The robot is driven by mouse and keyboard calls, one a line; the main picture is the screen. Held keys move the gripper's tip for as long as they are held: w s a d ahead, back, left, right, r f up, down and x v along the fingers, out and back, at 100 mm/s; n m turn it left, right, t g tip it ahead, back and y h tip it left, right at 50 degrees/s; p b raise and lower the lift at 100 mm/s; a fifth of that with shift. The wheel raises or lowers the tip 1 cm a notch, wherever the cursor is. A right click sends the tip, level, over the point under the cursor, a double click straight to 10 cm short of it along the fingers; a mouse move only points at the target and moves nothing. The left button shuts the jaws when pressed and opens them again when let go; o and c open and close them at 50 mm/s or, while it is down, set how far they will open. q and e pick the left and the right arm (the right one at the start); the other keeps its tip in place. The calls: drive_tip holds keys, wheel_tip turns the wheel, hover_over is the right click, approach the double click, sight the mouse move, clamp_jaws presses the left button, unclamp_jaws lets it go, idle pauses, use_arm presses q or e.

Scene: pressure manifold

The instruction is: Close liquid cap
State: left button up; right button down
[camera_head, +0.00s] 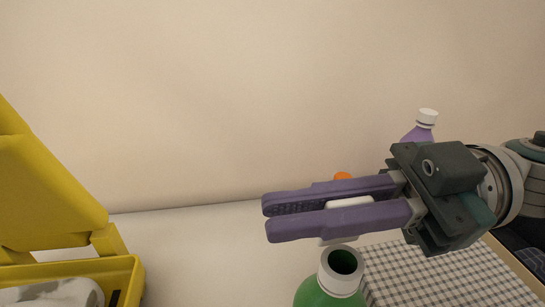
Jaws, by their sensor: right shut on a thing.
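A green bottle (322,297) with an open white neck (341,268) stands at the bottom of the head view, its lower part cut off. My right gripper (266,216) reaches in from the right with two purple fingers, above and beyond the bottle mouth in the picture. It is shut on a white cap (348,202), which shows between the fingers and is partly hidden by the near finger. A white edge also shows just under that finger. The cap and the bottle neck appear apart. My left gripper is not in view.
An open yellow case (133,283) stands at the left with a pale item inside. A purple bottle with a white cap (427,116) is behind my right gripper, and a small orange thing (342,176) shows behind the fingers. A checkered cloth (440,285) lies at the lower right.

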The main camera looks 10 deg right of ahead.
drive_tip(key=shift+f, duration=0.1)
idle(0.5)
use_arm(q)
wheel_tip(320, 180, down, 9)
drive_tip(key=b, duration=0.9)
use_arm(e)
drive_tip(key=s+f+n, duration=0.1)
drive_tip(key=n, duration=0.3)
drive_tip(key=s+f+n, duration=0.1)
drive_tip(key=n, duration=0.4)
drive_tip(key=s+f+n, duration=0.1)
drive_tip(key=f+n, duration=0.1)
drive_tip(key=n, duration=0.3)
drive_tip(key=shift+s+d, duration=0.1)
drive_tip(key=shift+s, duration=0.2)
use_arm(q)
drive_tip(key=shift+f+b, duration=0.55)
use_arm(e)
drive_tip(key=shift+n, duration=0.7)
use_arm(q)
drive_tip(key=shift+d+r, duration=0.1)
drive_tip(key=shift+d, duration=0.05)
use_arm(e)
drive_tip(key=c, duration=1)
unclamp_jaws()
drive_tip(key=shift+o, duration=0.2)
